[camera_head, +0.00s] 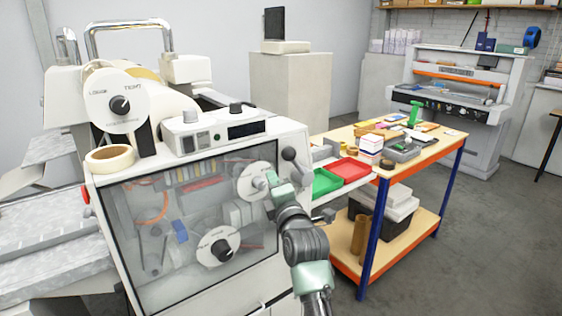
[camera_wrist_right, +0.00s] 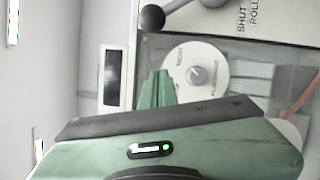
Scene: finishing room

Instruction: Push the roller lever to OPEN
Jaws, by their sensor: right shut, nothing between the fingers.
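The roller lever (camera_head: 289,154) is a dark grey ball on a short arm at the upper right corner of the white machine's front. Its ball also shows at the top of the right wrist view (camera_wrist_right: 152,17), with the rod running up and right. A label reading "SHUT" and "ROLL" (camera_wrist_right: 248,15) is beside it, partly cut off; no OPEN mark is readable. My right gripper (camera_head: 270,180), pale green, is in front of the upper dial, below and left of the ball. Its fingers (camera_wrist_right: 157,88) are together and empty, apart from the lever. My left gripper is not visible.
A white dial (camera_head: 252,180) sits behind the clear front cover (camera_head: 150,240). A control box with a dark display (camera_head: 245,130) stands above the cover. A green tray (camera_head: 326,182) and a red tray (camera_head: 350,169) lie just right of the machine, before a cluttered workbench (camera_head: 440,150).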

